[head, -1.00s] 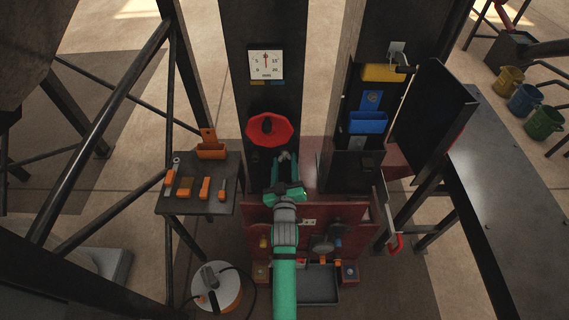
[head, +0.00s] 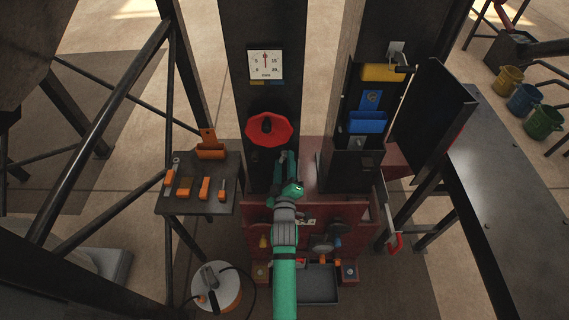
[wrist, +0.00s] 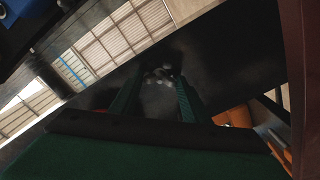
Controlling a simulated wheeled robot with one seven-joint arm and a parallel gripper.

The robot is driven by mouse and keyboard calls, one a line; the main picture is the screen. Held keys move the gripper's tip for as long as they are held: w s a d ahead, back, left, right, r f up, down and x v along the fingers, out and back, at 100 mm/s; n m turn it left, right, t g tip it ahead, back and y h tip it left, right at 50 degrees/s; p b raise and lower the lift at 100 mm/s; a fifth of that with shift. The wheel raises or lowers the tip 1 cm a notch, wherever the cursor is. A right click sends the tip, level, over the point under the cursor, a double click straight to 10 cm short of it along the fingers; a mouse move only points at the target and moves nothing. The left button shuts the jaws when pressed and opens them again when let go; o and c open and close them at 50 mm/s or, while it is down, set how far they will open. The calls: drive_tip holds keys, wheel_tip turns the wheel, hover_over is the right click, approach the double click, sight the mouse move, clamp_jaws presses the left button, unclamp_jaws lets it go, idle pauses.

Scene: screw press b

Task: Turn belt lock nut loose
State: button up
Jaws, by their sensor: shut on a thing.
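My gripper (head: 288,160) is at the front of the dark press column, just below the red handwheel (head: 269,129). In the wrist view my two green fingers (wrist: 158,84) reach toward a small greyish, shiny part (wrist: 160,73), which I take to be the belt lock nut. It lies between the fingertips against a dark surface, and the jaws are shut on it. The nut is small and dim, so its shape and how far it is turned cannot be told. In the head view my gripper and wrist hide it.
A side table (head: 200,199) with several orange-handled tools stands to the left. A dial gauge (head: 266,64) is on the column above. The red press base (head: 350,213) lies below my wrist.

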drive_tip(key=shift+f, duration=0.1)
drive_tip(key=o, duration=1)
drive_tip(key=shift+o, duration=0.2)
drive_tip(key=shift+s, duration=0.15)
drive_tip(key=s, duration=1)
drive_tip(key=shift+s, duration=0.3)
drive_tip(key=s+f+m+g, duration=0.1)
drive_tip(key=s+f+m, duration=0.1)
drive_tip(key=s, duration=0.8)
drive_tip(key=s+f+m, duration=0.2)
drive_tip(key=s+m, duration=0.1)
drive_tip(key=s, duration=0.7)
drive_tip(key=s+r+m, duration=0.2)
drive_tip(key=s+r, duration=0.1)
drive_tip(key=s, duration=0.5)
drive_tip(key=s+r+m+g, duration=0.1)
drive_tip(key=s+r+m, duration=0.2)
drive_tip(key=s, duration=0.6)
drive_tip(key=shift+g, duration=0.3)
